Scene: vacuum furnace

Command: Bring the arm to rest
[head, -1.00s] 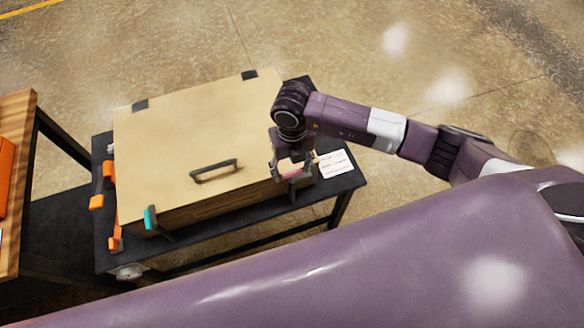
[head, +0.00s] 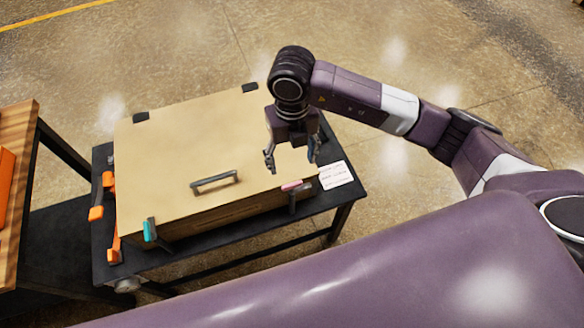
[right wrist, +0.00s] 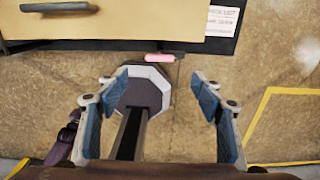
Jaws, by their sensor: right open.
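My right gripper (head: 291,164) is open and empty. It hangs fingers down over the right front part of the tan furnace box (head: 205,140), apart from the pink-tipped latch (head: 292,186). In the right wrist view its two blue-padded fingers (right wrist: 160,84) stand wide apart with nothing between them. The pink latch tip (right wrist: 160,58) shows beyond them at the box's edge. The box's lid lies flat, with a dark handle (head: 215,181) on it. A teal-tipped latch (head: 150,230) is at the front left. My left gripper is not in view.
The box stands on a black table (head: 335,200). A white printed card (head: 336,174) lies at its right end. Orange handles (head: 96,213) are along the left side. A wooden bench (head: 17,190) stands further left. The floor behind and to the right is clear.

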